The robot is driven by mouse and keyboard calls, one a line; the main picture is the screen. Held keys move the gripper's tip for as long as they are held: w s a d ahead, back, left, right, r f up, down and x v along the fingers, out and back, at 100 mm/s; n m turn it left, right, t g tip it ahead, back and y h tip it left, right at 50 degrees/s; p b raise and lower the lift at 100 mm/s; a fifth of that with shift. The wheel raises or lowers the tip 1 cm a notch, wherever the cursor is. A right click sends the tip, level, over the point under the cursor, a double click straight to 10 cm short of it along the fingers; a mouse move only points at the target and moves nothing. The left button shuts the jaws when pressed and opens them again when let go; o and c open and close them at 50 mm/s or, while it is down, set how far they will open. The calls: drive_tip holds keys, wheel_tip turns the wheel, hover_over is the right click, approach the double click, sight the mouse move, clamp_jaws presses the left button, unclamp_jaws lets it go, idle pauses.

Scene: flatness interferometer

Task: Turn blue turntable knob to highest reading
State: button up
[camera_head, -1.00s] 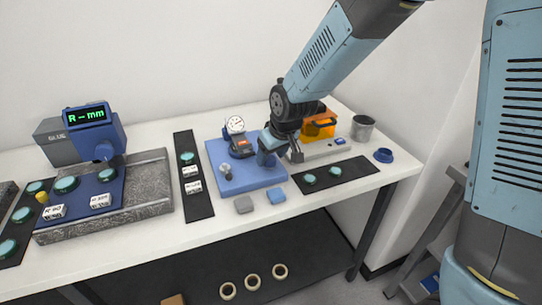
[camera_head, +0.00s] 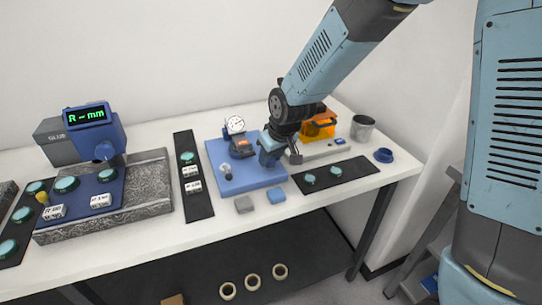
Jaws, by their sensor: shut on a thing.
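My gripper (camera_head: 270,158) is over the right part of a blue base plate (camera_head: 232,180) in the head view. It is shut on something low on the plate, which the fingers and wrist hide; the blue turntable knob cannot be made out. A round white dial gauge (camera_head: 235,125) stands at the back of the plate, left of my gripper. Its needle is too small to read. A small grey knob-like post (camera_head: 227,172) stands on the front left of the plate.
A dark strip (camera_head: 345,173) with green discs lies right.

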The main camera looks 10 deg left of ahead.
drive_tip(key=shift+s+m+t+h, duration=0.1)
drive_tip(key=shift+m+t+h, duration=0.45)
drive_tip(key=shift+m, duration=1.45)
drive_tip(key=o, duration=1)
drive_tip(key=v, duration=1.3)
drive_tip(key=shift+s+r, duration=0.1)
drive_tip(key=shift+r, duration=0.25)
